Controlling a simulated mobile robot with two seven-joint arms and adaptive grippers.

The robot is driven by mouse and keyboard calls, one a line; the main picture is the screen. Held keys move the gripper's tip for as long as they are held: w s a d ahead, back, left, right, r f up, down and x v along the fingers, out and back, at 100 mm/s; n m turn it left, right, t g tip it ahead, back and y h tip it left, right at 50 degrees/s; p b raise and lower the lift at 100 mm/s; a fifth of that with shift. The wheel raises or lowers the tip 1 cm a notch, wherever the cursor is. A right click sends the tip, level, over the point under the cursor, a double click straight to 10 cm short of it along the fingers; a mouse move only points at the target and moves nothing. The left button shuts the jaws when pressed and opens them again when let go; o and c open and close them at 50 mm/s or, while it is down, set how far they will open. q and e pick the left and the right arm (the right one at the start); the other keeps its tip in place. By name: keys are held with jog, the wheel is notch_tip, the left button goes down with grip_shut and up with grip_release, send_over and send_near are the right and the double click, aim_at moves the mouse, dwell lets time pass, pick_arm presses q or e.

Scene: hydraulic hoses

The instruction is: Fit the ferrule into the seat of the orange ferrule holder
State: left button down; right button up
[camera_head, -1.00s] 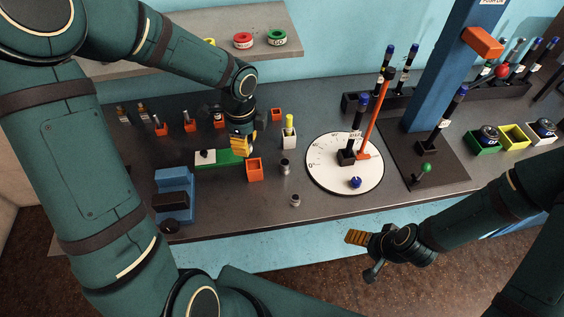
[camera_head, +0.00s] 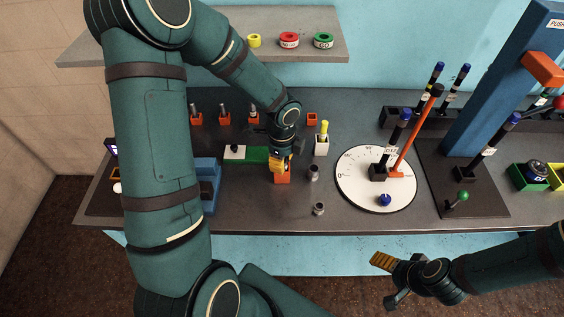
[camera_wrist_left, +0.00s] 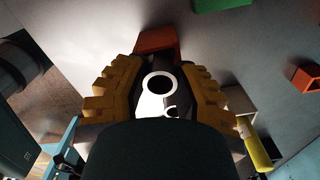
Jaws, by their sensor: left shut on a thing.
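My left gripper (camera_head: 281,164) is over the orange ferrule holder (camera_head: 283,177) near the front of the bench and hides part of it. In the left wrist view its yellow fingers (camera_wrist_left: 159,88) are shut on the ferrule (camera_wrist_left: 149,105), a pale ring-ended piece with a dark bore. The orange holder (camera_wrist_left: 157,40) shows just beyond the ferrule in that view. I cannot tell whether the ferrule touches the holder or is inside its seat. My right gripper (camera_head: 385,263) is in front of the bench, apart from everything; its opening is unclear.
A green-and-white block (camera_head: 246,153) and a blue fixture (camera_head: 207,182) stand left of the holder. Two metal fittings (camera_head: 313,173) (camera_head: 319,209) stand to its right, before the round dial (camera_head: 350,192). A white block with a yellow peg (camera_head: 322,145) stands behind them.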

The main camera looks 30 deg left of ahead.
pick_arm(q)
jog(key=shift+f, duration=0.2)
jog(key=shift+f, duration=0.2)
jog(key=c, duration=0.8)
grip_release()
jog(key=shift+o, duration=0.2)
jog(key=shift+r, duration=0.15)
jog(key=shift+r, duration=0.25)
notch_tip(320, 180, up, 12)
jog(key=p, duration=0.2)
jog(key=shift+f, duration=0.15)
